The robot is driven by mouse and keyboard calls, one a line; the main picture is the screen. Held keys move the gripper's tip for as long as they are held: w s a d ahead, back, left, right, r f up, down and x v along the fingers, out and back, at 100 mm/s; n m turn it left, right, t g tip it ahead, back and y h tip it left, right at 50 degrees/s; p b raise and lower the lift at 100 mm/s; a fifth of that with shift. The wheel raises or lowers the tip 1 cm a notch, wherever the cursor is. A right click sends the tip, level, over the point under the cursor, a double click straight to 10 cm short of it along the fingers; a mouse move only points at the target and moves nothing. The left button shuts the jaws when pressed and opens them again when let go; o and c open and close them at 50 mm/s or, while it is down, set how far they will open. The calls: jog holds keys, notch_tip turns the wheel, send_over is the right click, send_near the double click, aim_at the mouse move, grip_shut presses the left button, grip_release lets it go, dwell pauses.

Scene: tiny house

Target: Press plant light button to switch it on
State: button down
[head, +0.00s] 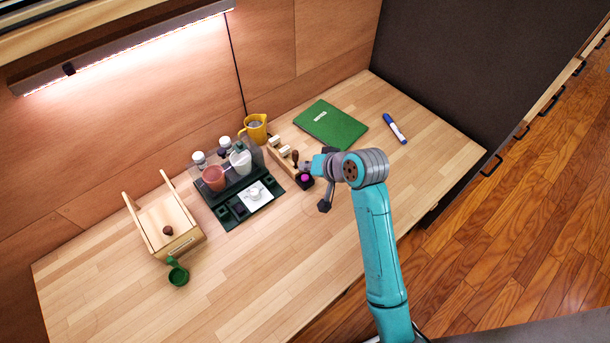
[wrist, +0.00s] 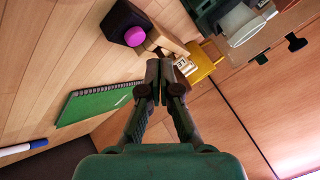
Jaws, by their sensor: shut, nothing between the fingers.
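A small black box (head: 306,183) with a round magenta button (head: 305,177) on top stands on the wooden counter, beside a wooden rack. In the wrist view the box (wrist: 117,20) and button (wrist: 135,36) are at the top, left of my fingertips. My gripper (wrist: 160,84) is shut and empty, its fingertips apart from the button in that picture. In the head view my wrist is just right of the box; the fingertips are hard to make out. The plant light (head: 125,45) is a long bar on the wall at upper left, with a bright pinkish glow along its underside.
The wooden rack (head: 275,158) and a yellow pitcher (head: 256,129) stand close behind the box. A black tray (head: 233,211) with bottles and cups is to its left. A green notebook (head: 331,124) and a blue marker (head: 395,129) lie farther back.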

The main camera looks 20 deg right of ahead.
jog(key=shift+r, duration=2)
